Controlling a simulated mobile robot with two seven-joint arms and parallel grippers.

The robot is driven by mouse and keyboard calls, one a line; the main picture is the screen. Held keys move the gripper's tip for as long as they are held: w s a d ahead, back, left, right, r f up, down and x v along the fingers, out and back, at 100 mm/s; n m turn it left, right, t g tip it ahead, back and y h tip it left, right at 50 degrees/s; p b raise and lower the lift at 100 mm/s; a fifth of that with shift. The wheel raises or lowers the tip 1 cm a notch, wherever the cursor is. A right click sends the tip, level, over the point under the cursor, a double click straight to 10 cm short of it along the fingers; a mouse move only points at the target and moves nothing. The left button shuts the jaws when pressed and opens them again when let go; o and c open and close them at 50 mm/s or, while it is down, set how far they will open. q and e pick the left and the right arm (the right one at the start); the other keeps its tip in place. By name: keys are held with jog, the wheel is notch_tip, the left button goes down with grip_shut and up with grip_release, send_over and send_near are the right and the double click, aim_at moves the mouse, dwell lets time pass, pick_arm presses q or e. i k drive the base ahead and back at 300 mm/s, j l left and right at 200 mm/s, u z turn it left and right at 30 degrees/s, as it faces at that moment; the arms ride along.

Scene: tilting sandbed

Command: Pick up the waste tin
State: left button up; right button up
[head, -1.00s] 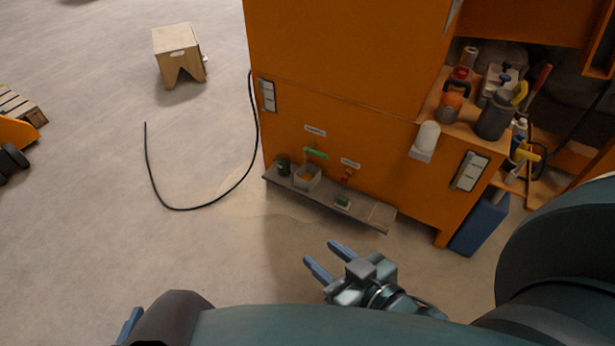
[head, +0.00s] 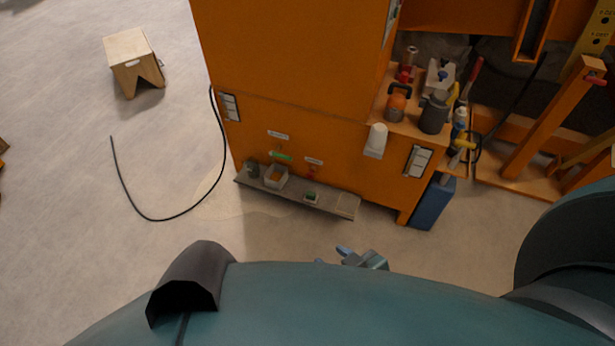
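A small dark tin (head: 253,170), which looks like the waste tin, stands upright at the left end of a low grey shelf (head: 328,205) on the front of the orange cabinet. My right gripper (head: 332,256) shows just above the edge of my own teal body, which hides most of it. Its two blue fingertips are apart with nothing seen between them. It is below and right of the tin in the picture, well apart from it. My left gripper is out of view.
A light square container (head: 276,176) stands beside the tin, and a small green-topped item (head: 311,196) lies further right. A green handle (head: 281,155) is above. A blue bin (head: 432,203) stands at right. A black cable (head: 165,220) and a wooden stool (head: 133,60) are on the floor at left.

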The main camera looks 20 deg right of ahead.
aim_at(275, 177)
jog(key=z, duration=0.4)
jog(key=i+j+z, duration=0.1)
jog(key=z, duration=0.3)
jog(key=j+z, duration=0.15)
jog(key=z, duration=0.2)
jog(key=i+j+z, duration=0.1)
jog(key=z, duration=0.3)
jog(key=j+z, duration=1)
jog(key=j, duration=0.2)
jog(key=k+j+z, duration=0.15)
jog(key=j, duration=0.25)
jog(key=k+j+z, duration=0.15)
jog(key=j, duration=0.2)
jog(key=k+j, duration=0.1)
jog(key=j, duration=0.6)
jog(key=k+j+z, duration=0.1)
jog(key=j, duration=0.75)
jog(key=i, duration=0.3)
